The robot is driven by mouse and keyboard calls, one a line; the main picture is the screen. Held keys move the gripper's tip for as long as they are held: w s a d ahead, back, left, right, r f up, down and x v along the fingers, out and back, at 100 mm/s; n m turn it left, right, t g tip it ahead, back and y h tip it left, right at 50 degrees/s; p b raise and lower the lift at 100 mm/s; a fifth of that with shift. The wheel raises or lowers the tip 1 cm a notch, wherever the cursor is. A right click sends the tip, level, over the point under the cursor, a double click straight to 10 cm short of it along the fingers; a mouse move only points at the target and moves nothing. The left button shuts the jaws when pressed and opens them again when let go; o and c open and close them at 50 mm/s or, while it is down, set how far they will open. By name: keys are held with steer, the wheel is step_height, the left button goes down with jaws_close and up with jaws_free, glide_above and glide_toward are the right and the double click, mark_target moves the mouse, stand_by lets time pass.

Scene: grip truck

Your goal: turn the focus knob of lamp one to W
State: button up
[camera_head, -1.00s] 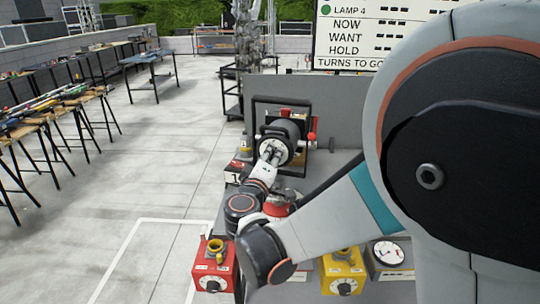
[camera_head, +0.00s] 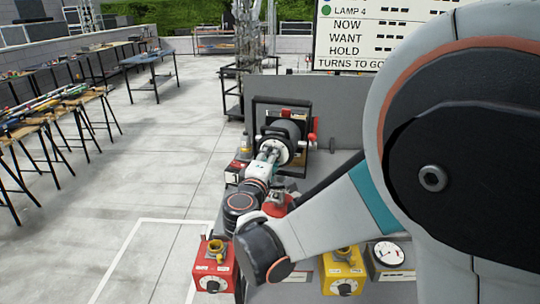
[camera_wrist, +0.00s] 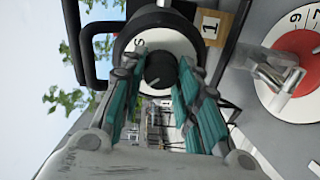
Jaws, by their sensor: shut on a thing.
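Lamp one (camera_head: 282,135) is a black round-bodied lamp in a black frame on the truck. Its focus knob (camera_wrist: 160,68) is a dark round knob in the middle of a white dial (camera_wrist: 180,46). The letter S shows on the dial, up and left of the knob; I cannot make out a W, and the fingers cover part of the dial. My gripper (camera_wrist: 157,76) is shut on the knob, with one teal-padded finger on each side. In the head view my gripper (camera_head: 267,156) reaches to the lamp's front face.
A tag marked 1 (camera_wrist: 211,24) is beside the lamp. A red dial with numbers and a metal handle (camera_wrist: 300,62) is at right in the wrist view. Red (camera_head: 213,268) and yellow (camera_head: 343,271) boxes with dials stand nearer. A board (camera_head: 370,35) rises behind.

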steer(key=o, duration=1.1)
steer(key=shift+c, duration=0.2)
steer(key=v, duration=0.7)
steer(key=shift+s, duration=0.25)
steer(key=shift+a, duration=0.1)
